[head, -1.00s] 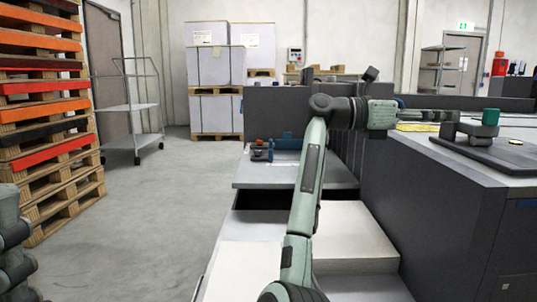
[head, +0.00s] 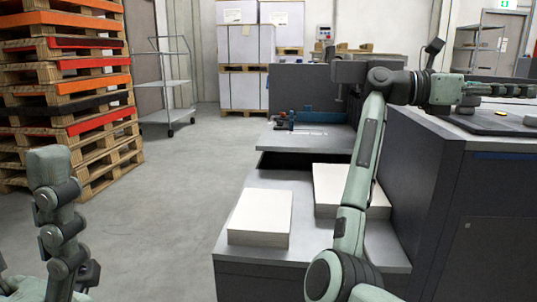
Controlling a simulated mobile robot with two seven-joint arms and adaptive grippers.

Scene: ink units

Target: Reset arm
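My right arm (head: 366,160) rises from the bottom of the head view and bends to the right at its upper joint. Its forearm reaches over the dark grey machine at the right. My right gripper (head: 503,90) is seen side-on above the machine top, near the right edge; its finger opening cannot be made out. My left arm (head: 56,215) stands folded at the lower left, over the floor. Its gripper cannot be seen.
White paper stacks (head: 260,216) lie on the grey machine shelf, one partly behind my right arm. The dark machine (head: 470,190) fills the right side. Stacked pallets (head: 65,100) stand at the left, a trolley (head: 168,85) behind them. Open floor lies between.

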